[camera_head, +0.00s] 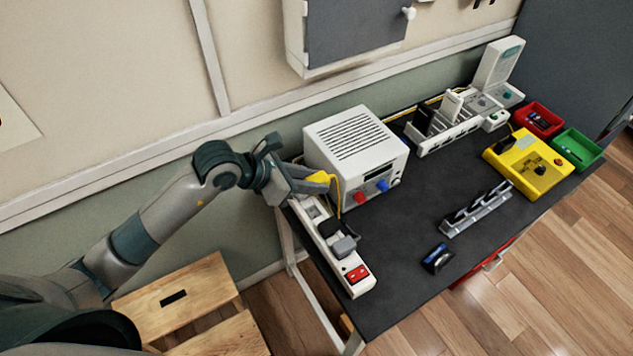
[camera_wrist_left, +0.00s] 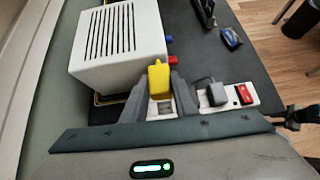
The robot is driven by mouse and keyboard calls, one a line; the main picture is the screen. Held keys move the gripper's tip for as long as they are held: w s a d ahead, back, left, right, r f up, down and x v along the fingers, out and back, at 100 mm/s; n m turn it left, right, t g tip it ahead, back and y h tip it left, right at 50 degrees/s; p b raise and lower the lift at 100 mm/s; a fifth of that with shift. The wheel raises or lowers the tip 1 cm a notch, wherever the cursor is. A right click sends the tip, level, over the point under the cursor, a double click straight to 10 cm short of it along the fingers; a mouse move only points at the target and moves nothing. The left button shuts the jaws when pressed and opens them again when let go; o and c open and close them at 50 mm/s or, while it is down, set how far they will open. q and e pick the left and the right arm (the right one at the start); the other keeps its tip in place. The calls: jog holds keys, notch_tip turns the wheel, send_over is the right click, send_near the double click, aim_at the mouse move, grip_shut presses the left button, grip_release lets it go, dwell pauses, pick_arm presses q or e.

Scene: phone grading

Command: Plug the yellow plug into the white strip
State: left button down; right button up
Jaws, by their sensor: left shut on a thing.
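My left gripper (camera_head: 312,186) is shut on the yellow plug (camera_head: 320,178), at the far end of the white strip (camera_head: 320,233). In the left wrist view the yellow plug (camera_wrist_left: 158,76) sits between the two grey fingers (camera_wrist_left: 161,98), and the white strip (camera_wrist_left: 233,92) runs beneath. The plug's pins are hidden, so I cannot tell whether it touches a socket. A yellow cable drops from it beside the strip. My right gripper is not in view.
A white power supply box (camera_head: 355,143) stands close to the right of the gripper. A grey rack (camera_head: 476,209), a blue-black phone (camera_head: 437,259), a yellow tester (camera_head: 530,163), and red (camera_head: 538,118) and green (camera_head: 577,148) bins lie further right. The middle of the dark table (camera_head: 400,215) is clear.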

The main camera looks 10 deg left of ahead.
pick_arm(q)
jog(key=shift+w+a+r, duration=0.1)
jog(key=shift+a, duration=0.1)
dwell(0.3)
jog(key=shift+f+b, duration=0.4)
jog(key=shift+f, duration=0.2)
jog(key=shift+f+b, duration=2.4)
jog(key=shift+f, duration=1.1)
jog(key=shift+f, duration=0.25)
